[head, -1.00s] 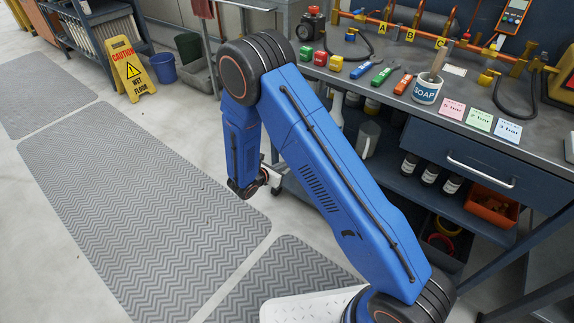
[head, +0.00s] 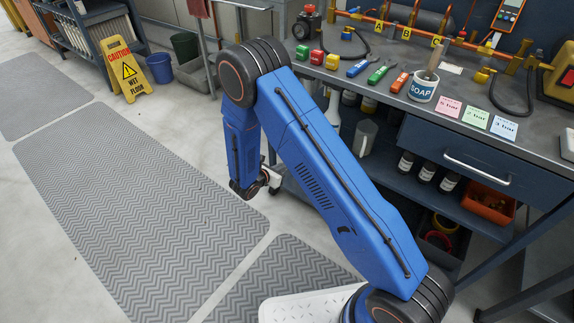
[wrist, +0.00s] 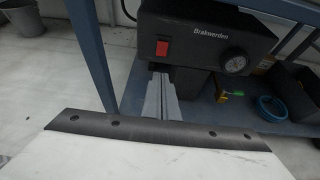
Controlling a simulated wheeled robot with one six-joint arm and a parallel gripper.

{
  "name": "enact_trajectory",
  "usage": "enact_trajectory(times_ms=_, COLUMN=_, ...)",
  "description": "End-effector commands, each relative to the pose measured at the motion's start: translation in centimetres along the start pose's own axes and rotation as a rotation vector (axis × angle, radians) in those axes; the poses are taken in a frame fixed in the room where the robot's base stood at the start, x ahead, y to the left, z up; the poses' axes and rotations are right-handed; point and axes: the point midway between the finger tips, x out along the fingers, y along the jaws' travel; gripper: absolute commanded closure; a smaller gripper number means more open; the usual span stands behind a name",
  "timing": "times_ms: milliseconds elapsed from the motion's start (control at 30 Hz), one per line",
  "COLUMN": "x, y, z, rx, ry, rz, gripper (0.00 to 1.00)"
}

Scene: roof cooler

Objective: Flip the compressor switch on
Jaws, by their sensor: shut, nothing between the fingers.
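In the wrist view, a dark compressor housing (wrist: 205,28) marked "Brakwerden" fills the upper middle. A red rocker switch (wrist: 162,47) is on the left of its front face, and a round gauge (wrist: 235,64) is at its right. My gripper (wrist: 161,76) is shut and empty. Its grey fingers point toward the housing, with their tips just below the switch in the picture; a gap to the switch shows. I cannot tell which way the switch is set. In the head view the compressor is not visible, and my blue arm reaches down beside the bench.
A bench (head: 460,75) with a soap cup (head: 424,86), coloured tools and copper pipes stands at the right. In the wrist view, a blue upright (wrist: 93,55) is left of the compressor, and a blue coil (wrist: 270,107) lies right. A caution sign (head: 126,72) stands on the floor.

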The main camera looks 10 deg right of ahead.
Motion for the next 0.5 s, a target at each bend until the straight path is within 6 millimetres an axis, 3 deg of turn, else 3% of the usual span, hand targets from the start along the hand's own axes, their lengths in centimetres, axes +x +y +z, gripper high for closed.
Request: enact_trajectory(times_ms=500, x=8.9, y=-0.1, z=0.3, rx=0.003, ry=0.0, rz=-0.002, gripper=1.0)
